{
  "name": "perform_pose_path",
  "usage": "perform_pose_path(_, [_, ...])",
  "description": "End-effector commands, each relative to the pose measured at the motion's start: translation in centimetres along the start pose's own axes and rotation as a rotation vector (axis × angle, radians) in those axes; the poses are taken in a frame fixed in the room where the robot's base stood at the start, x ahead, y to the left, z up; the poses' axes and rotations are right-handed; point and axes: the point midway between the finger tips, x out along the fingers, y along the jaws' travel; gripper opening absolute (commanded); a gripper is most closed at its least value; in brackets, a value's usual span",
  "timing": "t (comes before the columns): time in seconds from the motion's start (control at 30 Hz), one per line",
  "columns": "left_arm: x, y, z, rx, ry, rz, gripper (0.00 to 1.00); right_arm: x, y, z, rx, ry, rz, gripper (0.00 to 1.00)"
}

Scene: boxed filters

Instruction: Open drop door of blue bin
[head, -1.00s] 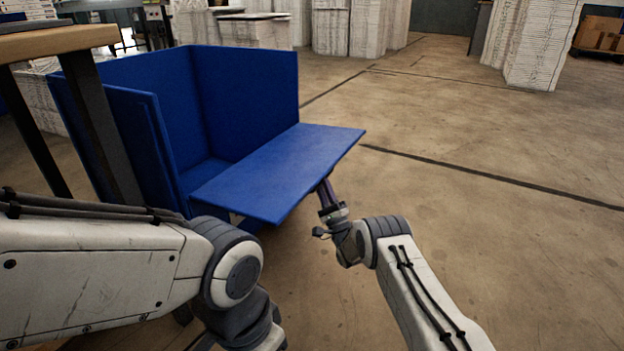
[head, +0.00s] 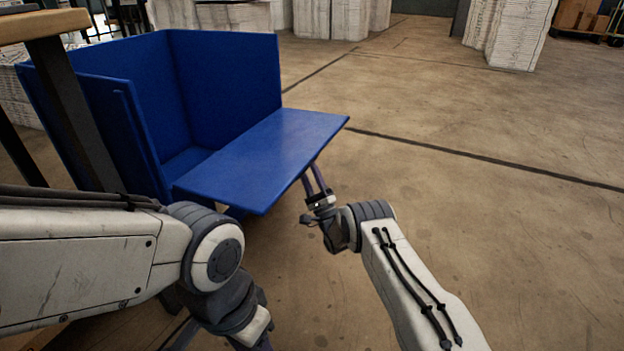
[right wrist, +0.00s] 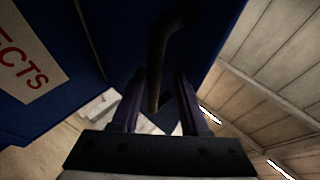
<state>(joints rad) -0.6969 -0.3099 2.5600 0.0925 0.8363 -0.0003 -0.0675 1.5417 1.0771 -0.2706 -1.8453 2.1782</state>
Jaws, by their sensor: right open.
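The blue bin (head: 225,78) stands on the floor at the left of the head view. Its front drop door (head: 265,155) is folded down and sticks out roughly level, with the inside of the bin exposed. My right gripper (head: 311,172) is just under the door's right edge, fingers pointing up. In the right wrist view, my open fingers (right wrist: 160,95) are apart, with a dark bent handle (right wrist: 163,50) on the door's outer face reaching down between them. I cannot tell whether they touch it. My left arm crosses the lower left; its gripper is outside the view.
A wooden-topped table (head: 45,24) with dark legs stands close at the left, beside the bin. White stacks (head: 508,35) stand at the back. The concrete floor (head: 480,210) to the right is clear.

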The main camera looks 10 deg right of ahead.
Motion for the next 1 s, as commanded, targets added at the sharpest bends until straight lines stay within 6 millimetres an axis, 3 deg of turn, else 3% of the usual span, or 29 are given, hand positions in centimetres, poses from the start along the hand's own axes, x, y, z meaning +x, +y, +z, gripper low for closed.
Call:
perform_pose_path(0.33, [-4.0,0.3,-0.2,0.000,0.000,0.000,0.50,-7.2,-0.4,0.0,0.000,0.005,0.002,0.50])
perform_pose_path(0.6, [-6.4,0.5,-0.3,0.000,0.000,0.000,0.50,-9.0,-0.3,0.0,-0.001,0.002,-0.001,0.50])
perform_pose_path(1.0, [-6.6,0.5,-0.3,0.000,0.000,0.000,0.50,-9.6,-0.1,-0.1,-0.001,0.002,-0.001,0.50])
